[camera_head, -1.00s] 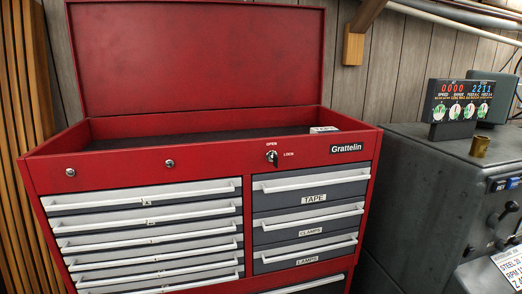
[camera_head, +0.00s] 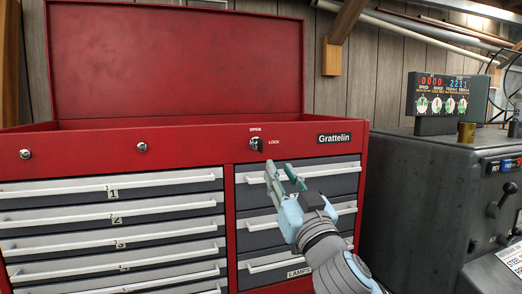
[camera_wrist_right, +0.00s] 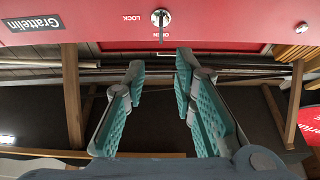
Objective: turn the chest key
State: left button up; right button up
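The red tool chest (camera_head: 200,140) stands with its lid raised. The chest key (camera_head: 257,145) sits in the round lock on the upper front panel, between the OPEN and LOCK labels. In the right wrist view the key (camera_wrist_right: 161,20) shows edge-on at the top, its dark grip overlapping the OPEN label. My right gripper (camera_head: 279,171) is just below and right of the key in the head view. My left gripper is not in view.
Several closed drawers with white handles (camera_head: 110,185) fill the chest front; a right-hand drawer handle (camera_head: 300,173) is behind my right gripper. A grey machine (camera_head: 420,190) with a digital readout (camera_head: 441,100) stands at the right.

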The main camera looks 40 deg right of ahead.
aim_at(262, 143)
jog(key=p+x, duration=0.7)
jog(key=x, duration=0.7)
jog(key=shift+f, duration=0.15)
jog(key=shift+a, duration=0.1)
grip_shut()
